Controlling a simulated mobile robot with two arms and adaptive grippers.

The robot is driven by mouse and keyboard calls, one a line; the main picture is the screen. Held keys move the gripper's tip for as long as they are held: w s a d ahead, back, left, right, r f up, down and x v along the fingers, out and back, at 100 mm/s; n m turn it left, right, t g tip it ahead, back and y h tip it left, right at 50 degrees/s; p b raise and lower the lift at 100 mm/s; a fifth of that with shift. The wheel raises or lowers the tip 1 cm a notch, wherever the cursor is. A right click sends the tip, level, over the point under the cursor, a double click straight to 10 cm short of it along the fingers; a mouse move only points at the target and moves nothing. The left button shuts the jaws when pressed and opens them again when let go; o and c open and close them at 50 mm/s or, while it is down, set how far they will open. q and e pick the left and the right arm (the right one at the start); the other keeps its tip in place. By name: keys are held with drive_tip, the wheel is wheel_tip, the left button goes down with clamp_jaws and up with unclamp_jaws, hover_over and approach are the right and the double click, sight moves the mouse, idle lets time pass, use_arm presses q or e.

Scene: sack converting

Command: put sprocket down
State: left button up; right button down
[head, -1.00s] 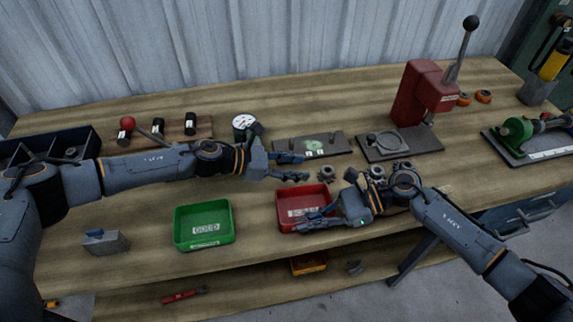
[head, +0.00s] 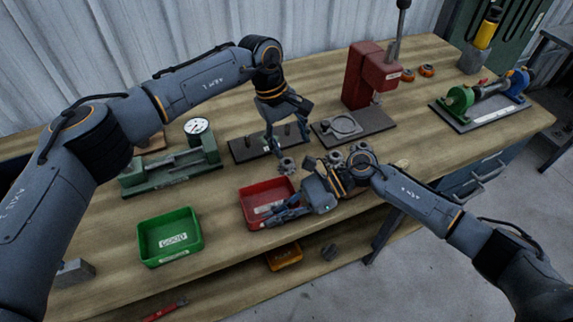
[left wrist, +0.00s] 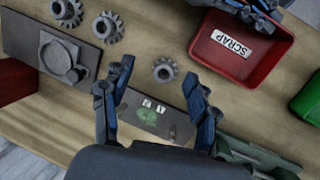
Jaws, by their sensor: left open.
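A grey toothed sprocket (head: 287,165) lies on the bench beside the dark plate (head: 246,150). In the left wrist view the sprocket (left wrist: 164,69) shows between and just beyond my open left fingers (left wrist: 157,82), apart from both. In the head view my left gripper (head: 286,138) points down over the dark plate's right end, with nothing in it.
A green GOOD bin (head: 170,238) stands left of the red bin. A red lever press (head: 370,78) and a grey fixture plate (head: 343,128) stand at the back. A green gauge fixture (head: 170,172) is left of the dark plate.

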use_arm(q)
wheel_tip(320, 180, up, 3)
drive_tip(key=w+m+t+y, duration=0.1)
drive_tip(key=y, duration=0.2)
hover_over(287, 159)
drive_tip(key=s, duration=0.2)
drive_tip(key=f, duration=0.7)
drive_tip(key=shift+w+f, duration=0.1)
drive_tip(key=shift+w, duration=0.15)
drive_tip(key=shift+w+f, duration=0.15)
drive_tip(key=shift+f, duration=1.05)
drive_tip(key=shift+w+f, duration=0.1)
drive_tip(key=shift+f, duration=1.05)
clamp_jaws()
